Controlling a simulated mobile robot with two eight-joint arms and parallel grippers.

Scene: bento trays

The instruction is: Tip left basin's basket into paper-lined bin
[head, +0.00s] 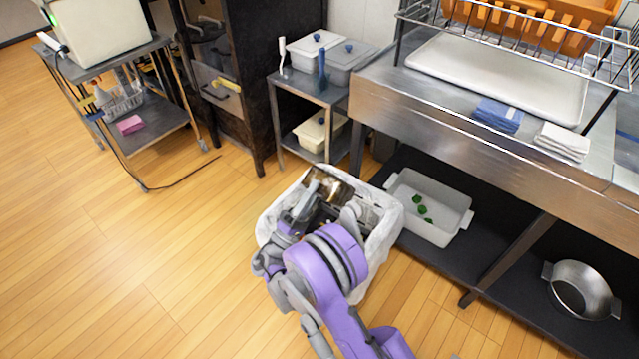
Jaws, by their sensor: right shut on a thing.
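The paper-lined bin (377,262) stands on the floor in the middle of the head view, its white liner folded over the rim. My right gripper (312,203) is over the bin's opening, shut on a small brownish metallic basket (335,186). The basket looks tilted, at the far side of the opening. My purple arm and wrist cover most of the bin's inside, so the basket's contents and any touch with the liner cannot be told. My left gripper is not in view. No sink basin can be made out for certain.
A steel counter (440,107) stands at right, with a dish rack (480,38) on it. Its lower shelf holds a white tub (463,212) with green pieces and a steel bowl (582,290). A small side table (310,88) stands behind the bin.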

